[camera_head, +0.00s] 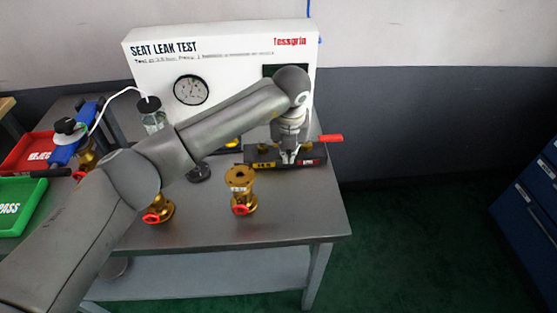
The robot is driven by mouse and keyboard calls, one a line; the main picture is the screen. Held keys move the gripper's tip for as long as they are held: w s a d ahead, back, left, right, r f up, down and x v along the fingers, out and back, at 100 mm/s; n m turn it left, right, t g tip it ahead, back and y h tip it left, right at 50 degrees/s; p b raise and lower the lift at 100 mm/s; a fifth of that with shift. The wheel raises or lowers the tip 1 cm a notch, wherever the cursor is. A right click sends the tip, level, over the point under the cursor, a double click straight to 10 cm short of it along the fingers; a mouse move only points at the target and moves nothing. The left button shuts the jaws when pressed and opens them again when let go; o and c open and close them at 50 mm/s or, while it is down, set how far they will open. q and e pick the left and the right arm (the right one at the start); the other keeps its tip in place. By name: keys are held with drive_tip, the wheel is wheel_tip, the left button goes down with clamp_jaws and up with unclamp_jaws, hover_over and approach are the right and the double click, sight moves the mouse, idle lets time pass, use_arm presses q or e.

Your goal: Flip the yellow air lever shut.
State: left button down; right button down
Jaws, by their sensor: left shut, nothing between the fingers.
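My left arm reaches across the bench from the lower left. My left gripper (289,159) points down, shut and empty, at the black block (262,160) with labels at the bench's back right. I cannot tell whether the fingertips touch the block. A small yellow part (232,143) shows just below my forearm, in front of the white test panel (222,52). It may be the yellow air lever, but my arm hides most of it and its position is unclear. A red handle (330,138) sticks out to the right of my gripper. My right gripper is not in view.
A brass valve (240,190) stands in front of the block, and another brass valve (160,209) stands below my arm. A jar (151,115), red tray (24,153) and green tray (16,207) are at left. The bench's front right (305,215) is clear.

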use_arm(q)
drive_tip(key=shift+w+d+f+n, duration=0.1)
drive_tip(key=shift+w+d+n, duration=0.1)
drive_tip(key=shift+n, duration=0.2)
drive_tip(key=shift+w+d+b, duration=0.2)
drive_tip(key=shift+w+b, duration=0.2)
drive_tip(key=shift+b, duration=0.25)
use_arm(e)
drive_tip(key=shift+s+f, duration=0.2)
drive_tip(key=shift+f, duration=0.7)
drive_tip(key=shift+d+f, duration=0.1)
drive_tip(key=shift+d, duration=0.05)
